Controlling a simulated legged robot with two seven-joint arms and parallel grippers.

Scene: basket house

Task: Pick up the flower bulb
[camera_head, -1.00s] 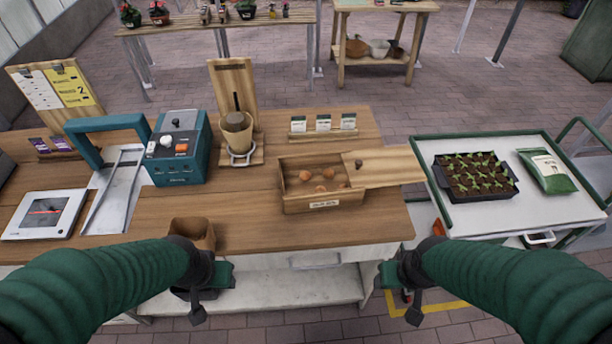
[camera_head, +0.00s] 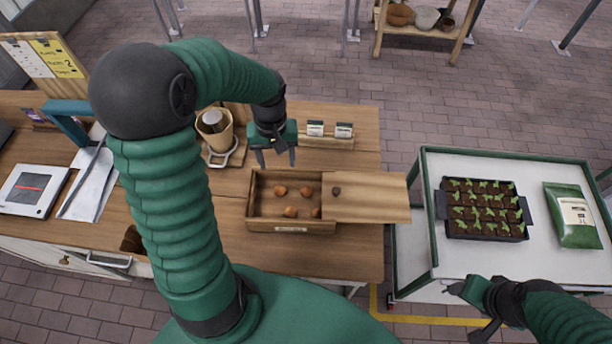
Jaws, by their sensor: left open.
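Several brown flower bulbs (camera_head: 290,211) lie spread over the floor of an open wooden box (camera_head: 262,226) on the wooden table. The box's lid (camera_head: 372,197) is slid out to the right. My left gripper (camera_head: 277,163) is open and empty, fingers pointing down, just above and behind the box's back edge, near the upper left bulb (camera_head: 281,190). My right gripper (camera_head: 462,291) is at the lower right, in front of the white cart; whether its jaws are open does not show.
Small seed packets (camera_head: 343,130) stand behind the box. The cart holds a seedling tray (camera_head: 485,208) and a green bag (camera_head: 573,215). The table front right of my arm is clear.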

